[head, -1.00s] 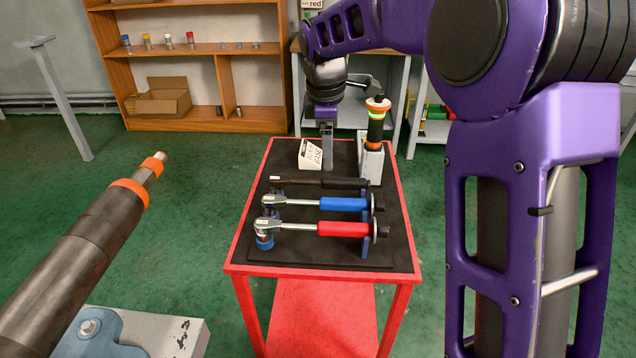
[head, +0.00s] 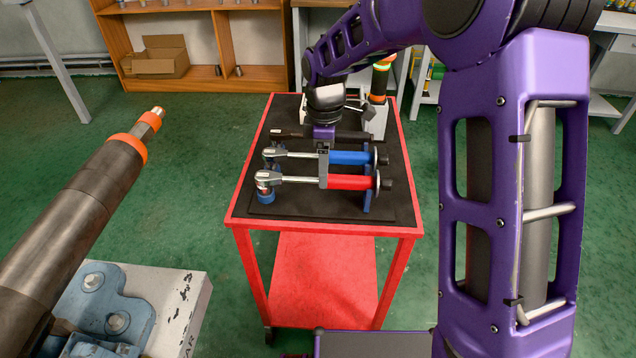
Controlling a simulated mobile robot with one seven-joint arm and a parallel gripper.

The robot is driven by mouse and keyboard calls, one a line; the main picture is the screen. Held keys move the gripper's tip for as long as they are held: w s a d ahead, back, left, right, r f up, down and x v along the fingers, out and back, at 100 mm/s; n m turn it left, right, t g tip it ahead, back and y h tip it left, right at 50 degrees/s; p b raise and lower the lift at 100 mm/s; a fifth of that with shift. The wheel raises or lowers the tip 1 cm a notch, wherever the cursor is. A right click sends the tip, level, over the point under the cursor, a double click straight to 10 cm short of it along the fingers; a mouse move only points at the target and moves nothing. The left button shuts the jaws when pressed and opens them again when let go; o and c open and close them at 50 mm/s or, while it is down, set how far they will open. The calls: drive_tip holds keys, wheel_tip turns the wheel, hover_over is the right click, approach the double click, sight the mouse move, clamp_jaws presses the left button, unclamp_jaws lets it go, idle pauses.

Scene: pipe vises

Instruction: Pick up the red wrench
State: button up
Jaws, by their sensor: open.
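The red wrench (head: 349,182) is a torque wrench with a red handle and a silver shaft. It lies across a rack at the near side of the red table, head to the left and dark handle end to the right. My gripper (head: 323,184) points down over it, where the shaft meets the red handle. The jaws are open; the far finger is hidden, and I cannot tell whether they touch the wrench. The blue wrench (head: 350,158) lies parallel just behind, partly covered by my gripper. A dark wrench (head: 290,133) lies behind that.
The red table (head: 325,227) has a black mat. An orange-topped tool (head: 380,78) stands at its back right. A large pipe (head: 75,220) in a blue vise (head: 100,305) fills the left front. A wooden shelf (head: 255,40) stands behind. Green floor is free left of the table.

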sight(316, 182)
wheel_tip(316, 182, down, 5)
drive_tip(key=shift+d+f+b, duration=0.1)
drive_tip(key=shift+b, duration=0.4)
clamp_jaws()
idle(1.1)
